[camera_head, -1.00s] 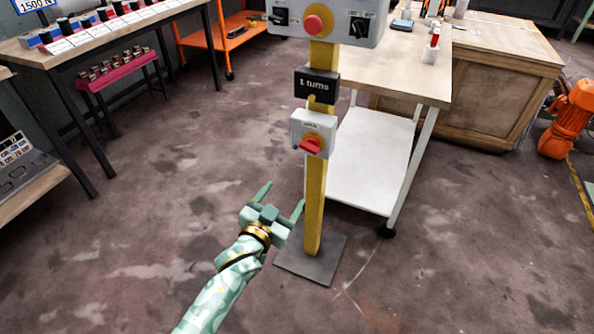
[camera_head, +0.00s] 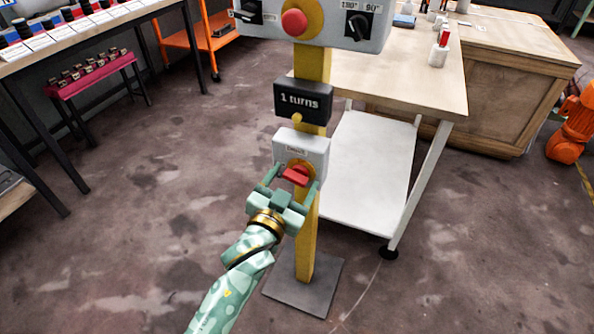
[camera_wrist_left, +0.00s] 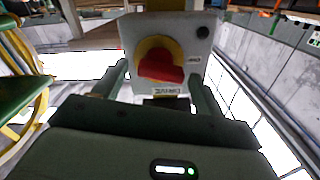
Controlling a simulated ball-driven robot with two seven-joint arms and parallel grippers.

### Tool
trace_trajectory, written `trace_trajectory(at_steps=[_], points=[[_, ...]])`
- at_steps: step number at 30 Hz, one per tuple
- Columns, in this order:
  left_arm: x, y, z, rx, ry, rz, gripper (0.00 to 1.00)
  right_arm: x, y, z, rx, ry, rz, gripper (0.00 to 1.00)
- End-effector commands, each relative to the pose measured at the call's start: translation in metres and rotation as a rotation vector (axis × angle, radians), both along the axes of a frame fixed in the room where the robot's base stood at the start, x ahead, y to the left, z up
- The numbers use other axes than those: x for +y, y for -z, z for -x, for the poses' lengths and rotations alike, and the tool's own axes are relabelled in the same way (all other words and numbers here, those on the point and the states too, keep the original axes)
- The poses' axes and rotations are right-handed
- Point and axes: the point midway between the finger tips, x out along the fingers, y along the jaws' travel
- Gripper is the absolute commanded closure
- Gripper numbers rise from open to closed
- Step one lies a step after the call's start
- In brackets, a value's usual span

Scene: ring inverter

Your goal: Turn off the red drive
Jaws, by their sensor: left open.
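The red drive switch (camera_head: 296,176) is a red rotary handle on a yellow disc, on a small grey box (camera_head: 302,148) fixed to a yellow post. My left gripper (camera_head: 292,184) is open, its two fingers on either side of the red handle in the head view. In the left wrist view the red handle (camera_wrist_left: 160,68) lies across the yellow disc between the two finger tips, and the box label appears upside down. I cannot tell whether the fingers touch the handle. My right gripper is not in view.
Above the switch are a black "1 turns" display (camera_head: 303,101) and a grey control panel (camera_head: 340,30) with a red button (camera_head: 294,22) and black knobs. A white-shelved table (camera_head: 372,165) stands close behind the post, to the right. The floor at left is open.

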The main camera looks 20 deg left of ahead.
Motion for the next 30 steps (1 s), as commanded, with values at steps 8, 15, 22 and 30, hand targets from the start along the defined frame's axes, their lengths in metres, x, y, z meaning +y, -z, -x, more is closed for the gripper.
trace_trajectory(at_steps=[8,15,22,30], points=[[-0.001,-0.001,0.0,0.0,0.0,0.0,0.29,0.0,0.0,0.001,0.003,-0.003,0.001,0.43],[-0.001,0.0,0.0,0.0,0.0,0.0,0.74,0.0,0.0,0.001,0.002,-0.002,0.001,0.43],[0.0,-0.009,0.0,0.002,0.0,0.122,0.74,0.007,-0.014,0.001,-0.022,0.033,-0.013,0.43],[0.001,0.0,0.0,0.01,-0.001,0.279,0.74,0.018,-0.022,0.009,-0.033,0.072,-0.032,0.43]])
